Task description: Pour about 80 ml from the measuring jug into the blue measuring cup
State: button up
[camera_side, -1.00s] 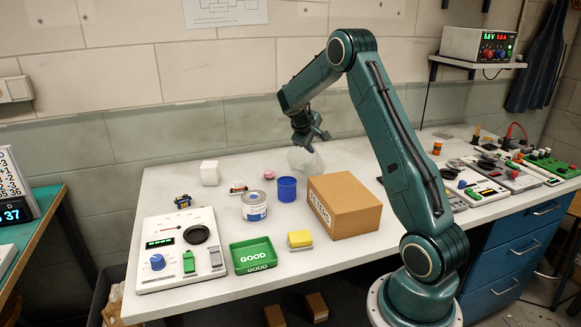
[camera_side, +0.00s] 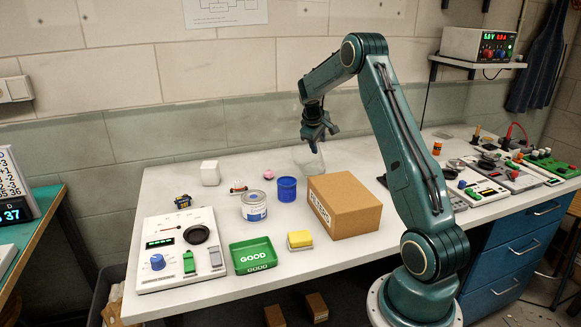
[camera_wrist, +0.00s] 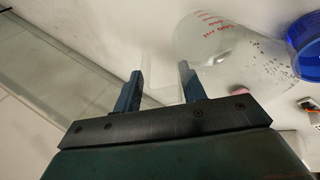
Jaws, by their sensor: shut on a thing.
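The clear measuring jug (camera_side: 306,160) hangs below my gripper (camera_side: 319,133) at the back of the bench, behind the brown box. In the wrist view the jug (camera_wrist: 222,50) is see-through with red markings and lies to the right of the fingers. My gripper (camera_wrist: 162,80) is shut on the jug, seemingly at its clear handle. Whether the jug's base touches the bench is unclear. The blue measuring cup (camera_side: 287,190) stands upright on the bench, left of and in front of the jug. Part of the cup (camera_wrist: 306,45) shows at the wrist view's right edge. Its inside is hidden.
A brown box (camera_side: 345,205) stands right beside the blue cup. A tin (camera_side: 254,207) stands close on the cup's left. A pink item (camera_side: 269,174) lies behind the cup. A green tray (camera_side: 253,256) and yellow block (camera_side: 300,240) are nearer the front.

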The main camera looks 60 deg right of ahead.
aim_at(324, 143)
jog(key=shift+s+d+f+t+y, duration=0.15)
jog(key=shift+s+d+f+y, duration=0.2)
jog(key=shift+d+y, duration=0.45)
jog(key=shift+s+d+f+t+y, duration=0.15)
jog(key=shift+d+f+y, duration=0.3)
jog(key=shift+d+y, duration=0.3)
jog(key=shift+s+d+f+t+y, duration=0.15)
jog(key=shift+d+f+t+y, duration=0.25)
jog(key=shift+d+f+y, duration=0.75)
